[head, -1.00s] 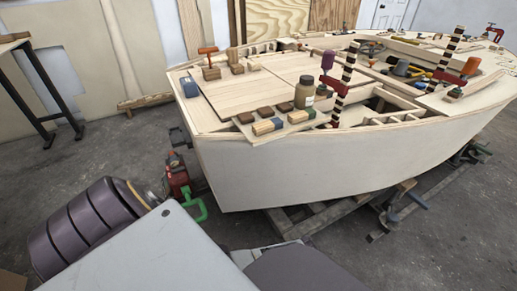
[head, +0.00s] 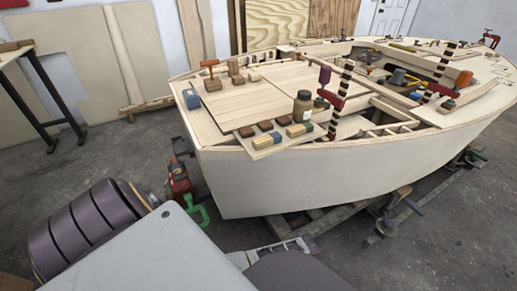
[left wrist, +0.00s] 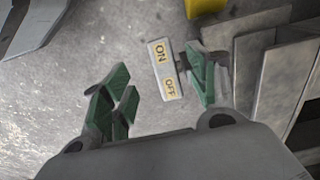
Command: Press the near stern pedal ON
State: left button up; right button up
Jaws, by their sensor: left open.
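In the left wrist view a small light rocker pedal (left wrist: 160,56) with tan ON and OFF labels shows against the concrete floor. ON is at its upper end and OFF at its lower end. My left gripper (left wrist: 158,78) has its green fingers spread apart, with the pedal seen between them and close to the right finger. Whether they touch cannot be told. In the head view the left gripper's green finger (head: 198,213) shows low beside the hull's near corner. The pedal cannot be made out there. My right gripper is not in view.
The plywood hull (head: 300,180) rests on a dark metal cradle (head: 385,222). A board with sanding blocks and a brown jar (head: 303,106) lies on its deck. In the left wrist view grey beams (left wrist: 262,62) stand right of the pedal. Open floor (head: 95,160) lies at left.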

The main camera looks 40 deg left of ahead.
pick_arm(q)
jog(key=s+a+r+p, duration=0.3)
jog(key=s+r+p, duration=0.2)
jog(key=s+p, duration=0.4)
jog(key=s+a+r+n+p, duration=0.1)
jog(key=s+a+r+p, duration=0.3)
jog(key=s+p, duration=0.5)
jog(key=shift+s+a+r+t+p, duration=0.3)
jog(key=shift+r+p, duration=0.3)
jog(key=shift+p, duration=2.65)
jog(key=shift+d, duration=0.1)
dwell(0.7)
